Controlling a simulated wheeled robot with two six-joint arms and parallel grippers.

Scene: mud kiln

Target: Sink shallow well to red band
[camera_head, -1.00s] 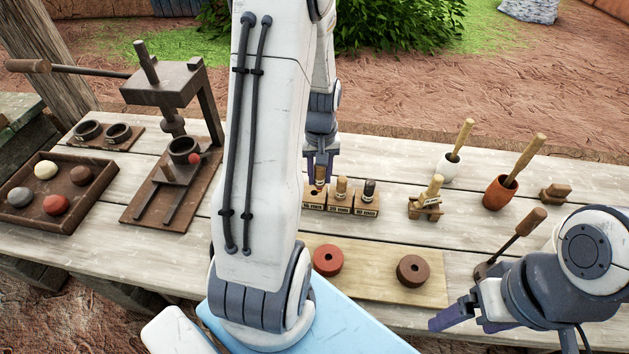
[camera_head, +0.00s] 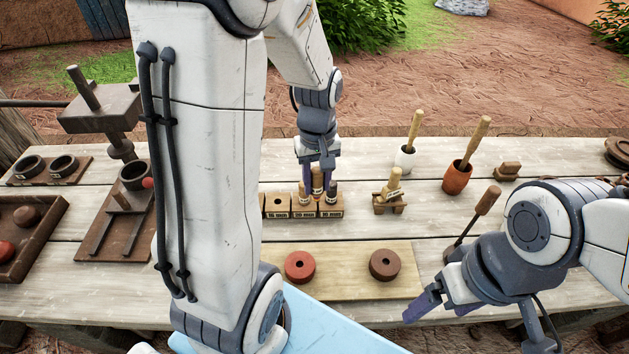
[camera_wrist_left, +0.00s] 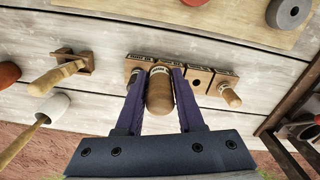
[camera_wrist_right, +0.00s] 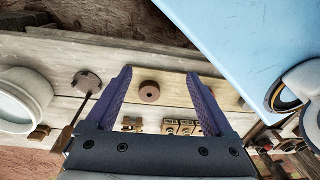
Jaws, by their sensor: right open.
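My left gripper (camera_head: 318,178) is shut on a wooden-handled peg (camera_wrist_left: 160,92), held above the row of small labelled blocks (camera_head: 303,207). One block (camera_head: 277,206) shows an empty hole; the blocks right of it carry pegs, one with a dark top (camera_head: 330,190). Another peg (camera_wrist_left: 231,97) stands at the row's end in the left wrist view, hidden by my arm in the head view. No red band shows on the held peg; its lower end is hidden. A red disc (camera_head: 299,266) and a brown disc (camera_head: 384,264), each holed, lie on a pale board (camera_head: 342,285). My right gripper (camera_head: 431,301) is open and empty.
A lever press (camera_head: 100,110) and a tray with balls (camera_head: 30,240) stand left. A small wooden stand (camera_head: 389,203), a white cup (camera_head: 405,158), an orange cup (camera_head: 457,177) and a wooden-handled tool (camera_head: 487,202) stand right of the blocks.

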